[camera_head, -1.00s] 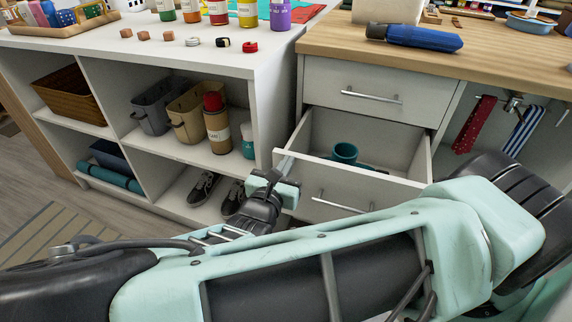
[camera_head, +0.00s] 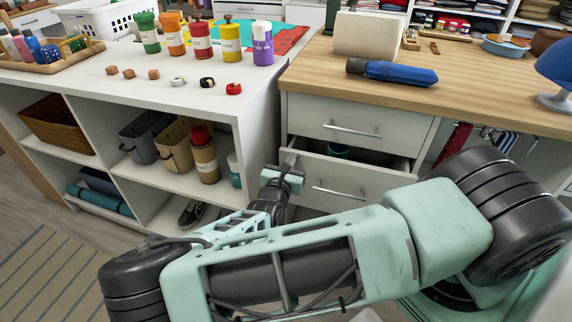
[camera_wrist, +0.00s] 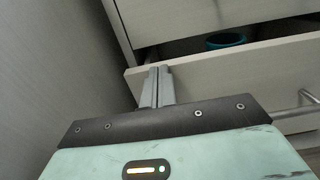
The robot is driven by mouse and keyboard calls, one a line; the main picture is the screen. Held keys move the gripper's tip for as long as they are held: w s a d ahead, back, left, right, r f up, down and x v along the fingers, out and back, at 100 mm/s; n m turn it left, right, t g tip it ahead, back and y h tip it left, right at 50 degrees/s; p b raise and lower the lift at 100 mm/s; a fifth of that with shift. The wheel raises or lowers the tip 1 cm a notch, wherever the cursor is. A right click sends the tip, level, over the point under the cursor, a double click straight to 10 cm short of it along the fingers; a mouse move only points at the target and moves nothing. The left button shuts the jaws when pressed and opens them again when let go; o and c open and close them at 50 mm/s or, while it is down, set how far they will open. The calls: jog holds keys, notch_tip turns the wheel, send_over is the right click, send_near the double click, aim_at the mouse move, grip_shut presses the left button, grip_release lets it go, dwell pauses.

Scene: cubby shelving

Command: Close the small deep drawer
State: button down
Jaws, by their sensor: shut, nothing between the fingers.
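The small deep drawer (camera_head: 345,183) is the lower one under the wooden top and stands partly open, with a narrow gap above its front. Its front and bar handle (camera_wrist: 308,98) also show in the wrist view. A teal cup (camera_head: 338,150) sits inside it, and its rim shows in the wrist view (camera_wrist: 225,41). My gripper (camera_head: 290,160) is shut and empty at the left end of the drawer front. In the wrist view the closed fingers (camera_wrist: 157,72) overlap the front's top left part; whether they touch it I cannot tell.
The shut upper drawer (camera_head: 345,122) is just above. A white cubby shelf (camera_head: 250,125) with bins, bottles and shoes stands close on the left. A blue object (camera_head: 392,72) lies on the wooden top. Hanging cloths (camera_head: 458,137) are to the right.

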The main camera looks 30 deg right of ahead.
aim_at(296, 151)
jog(key=shift+p+x, duration=1.05)
jog(key=shift+x, duration=1.25)
